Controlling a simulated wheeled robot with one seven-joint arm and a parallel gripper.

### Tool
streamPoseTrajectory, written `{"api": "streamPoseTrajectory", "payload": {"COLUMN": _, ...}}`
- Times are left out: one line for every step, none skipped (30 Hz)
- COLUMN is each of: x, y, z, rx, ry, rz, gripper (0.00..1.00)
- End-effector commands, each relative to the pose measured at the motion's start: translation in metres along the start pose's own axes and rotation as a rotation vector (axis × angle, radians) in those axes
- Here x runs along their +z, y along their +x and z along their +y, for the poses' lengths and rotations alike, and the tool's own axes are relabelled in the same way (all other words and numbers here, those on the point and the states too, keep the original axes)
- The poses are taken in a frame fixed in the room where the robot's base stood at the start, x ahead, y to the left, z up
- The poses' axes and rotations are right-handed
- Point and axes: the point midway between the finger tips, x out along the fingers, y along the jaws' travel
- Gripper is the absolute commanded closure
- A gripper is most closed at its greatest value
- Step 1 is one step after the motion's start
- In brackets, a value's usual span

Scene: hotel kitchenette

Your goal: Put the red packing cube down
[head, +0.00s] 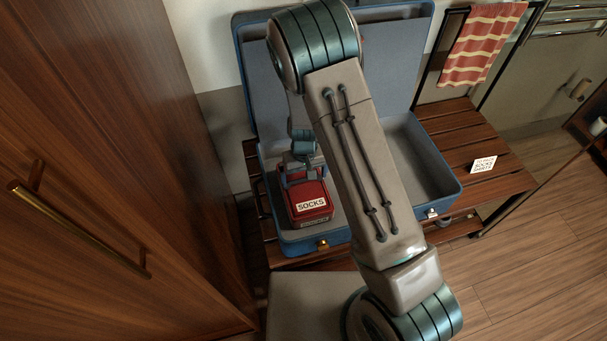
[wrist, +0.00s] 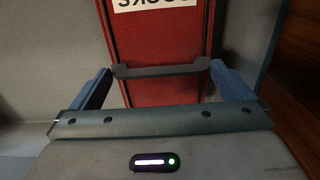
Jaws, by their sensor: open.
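The red packing cube (head: 309,200) with a white "SOCKS" label sits in the left part of the open blue suitcase (head: 446,197). It also shows in the wrist view (wrist: 165,45), where a dark handle strap crosses its near end. My gripper (head: 302,178) is at the cube's far end, just above it. In the wrist view its two blue fingers (wrist: 160,88) are spread apart, one on each side of the strap, and they are open. The cube's underside is hidden, and my arm covers the middle of the suitcase.
The suitcase lies on a slatted wooden rack (head: 505,180) with its lid up. A small white card (head: 483,164) stands on the rack at right. A striped towel (head: 483,42) hangs behind. A wooden cabinet (head: 110,180) with a brass handle is close on the left. The suitcase's right part looks empty.

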Motion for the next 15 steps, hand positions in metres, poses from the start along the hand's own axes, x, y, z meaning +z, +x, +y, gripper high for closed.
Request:
{"api": "streamPoseTrajectory", "payload": {"x": -0.001, "y": -0.008, "z": 0.0, "rx": -0.001, "ry": 0.0, "rz": 0.003, "gripper": 0.0}}
{"api": "streamPoseTrajectory", "payload": {"x": -0.001, "y": -0.013, "z": 0.0, "rx": -0.001, "ry": -0.001, "rz": 0.003, "gripper": 0.0}}
{"api": "streamPoseTrajectory", "payload": {"x": -0.001, "y": -0.019, "z": 0.0, "rx": 0.0, "ry": -0.002, "rz": 0.005, "gripper": 0.0}}
{"api": "streamPoseTrajectory", "payload": {"x": -0.001, "y": -0.025, "z": 0.0, "rx": -0.001, "ry": -0.001, "rz": 0.006, "gripper": 0.0}}
{"api": "streamPoseTrajectory", "payload": {"x": -0.001, "y": -0.031, "z": 0.0, "rx": -0.001, "ry": -0.001, "rz": 0.005, "gripper": 0.0}}
{"api": "streamPoseTrajectory", "payload": {"x": -0.002, "y": -0.04, "z": 0.0, "rx": -0.001, "ry": -0.001, "rz": 0.007, "gripper": 0.0}}
{"api": "streamPoseTrajectory", "payload": {"x": -0.001, "y": -0.047, "z": -0.001, "rx": -0.001, "ry": -0.002, "rz": 0.006, "gripper": 0.0}}
{"api": "streamPoseTrajectory", "payload": {"x": -0.001, "y": -0.053, "z": -0.001, "rx": -0.001, "ry": -0.002, "rz": 0.006, "gripper": 0.0}}
{"api": "streamPoseTrajectory", "payload": {"x": -0.001, "y": -0.062, "z": -0.001, "rx": -0.001, "ry": -0.001, "rz": 0.006, "gripper": 0.0}}
{"api": "streamPoseTrajectory", "payload": {"x": -0.001, "y": -0.068, "z": -0.001, "rx": -0.001, "ry": -0.001, "rz": 0.006, "gripper": 0.0}}
{"api": "streamPoseTrajectory", "payload": {"x": -0.001, "y": -0.074, "z": 0.0, "rx": -0.001, "ry": -0.001, "rz": 0.006, "gripper": 0.0}}
{"api": "streamPoseTrajectory", "payload": {"x": -0.001, "y": -0.082, "z": 0.0, "rx": -0.001, "ry": 0.0, "rz": 0.005, "gripper": 0.0}}
{"api": "streamPoseTrajectory", "payload": {"x": -0.001, "y": -0.087, "z": 0.0, "rx": -0.001, "ry": 0.0, "rz": 0.006, "gripper": 0.0}}
{"api": "streamPoseTrajectory", "payload": {"x": -0.001, "y": -0.092, "z": 0.0, "rx": -0.001, "ry": 0.0, "rz": 0.005, "gripper": 0.0}}
{"api": "streamPoseTrajectory", "payload": {"x": -0.001, "y": -0.098, "z": 0.0, "rx": -0.001, "ry": -0.001, "rz": 0.004, "gripper": 0.0}}
